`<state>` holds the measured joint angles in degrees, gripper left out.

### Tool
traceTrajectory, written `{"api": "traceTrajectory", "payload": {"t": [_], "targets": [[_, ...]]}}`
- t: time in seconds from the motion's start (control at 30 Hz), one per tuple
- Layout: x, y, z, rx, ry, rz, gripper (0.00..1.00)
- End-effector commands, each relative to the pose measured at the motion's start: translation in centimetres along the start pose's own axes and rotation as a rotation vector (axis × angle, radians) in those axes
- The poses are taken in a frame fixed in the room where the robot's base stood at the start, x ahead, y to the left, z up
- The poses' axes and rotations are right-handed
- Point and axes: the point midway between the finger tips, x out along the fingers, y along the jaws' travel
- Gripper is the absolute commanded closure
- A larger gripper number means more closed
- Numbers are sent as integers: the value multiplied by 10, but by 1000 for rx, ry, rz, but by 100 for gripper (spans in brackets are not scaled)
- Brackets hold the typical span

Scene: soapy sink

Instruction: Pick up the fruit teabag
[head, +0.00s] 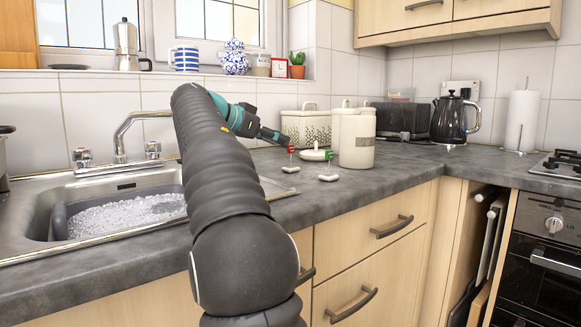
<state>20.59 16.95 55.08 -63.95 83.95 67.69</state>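Two small white teabags are by the canister on the grey worktop. The left teabag (290,169) has a thin string up to a red tag (291,149). The right teabag (328,178) has a string up to a green-and-red tag (329,155). I cannot read which one is fruit. My gripper (283,139) is just above and left of the red tag, its dark tip close to it. The gripper is small and partly behind my arm, so I cannot tell whether it is open, touching the tag or shut on it.
A cream canister (357,140) stands behind the right teabag, with a white lid (314,156) beside it. A bread bin (305,128), toaster and black kettle (449,120) stand farther back. The sink (85,195) with suds is at left. The worktop right of the teabags is clear.

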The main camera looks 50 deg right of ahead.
Motion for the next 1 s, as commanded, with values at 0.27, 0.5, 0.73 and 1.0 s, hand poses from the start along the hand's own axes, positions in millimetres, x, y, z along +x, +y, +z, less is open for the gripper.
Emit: {"api": "traceTrajectory", "payload": {"t": [0.27, 0.5, 0.73, 1.0], "targets": [[14, 0, 1, -1, 0, -1, 60], [46, 2, 3, -2, 0, -1, 60], [55, 2, 3, -2, -1, -4, 60], [55, 2, 2, -2, 0, -4, 99]]}}
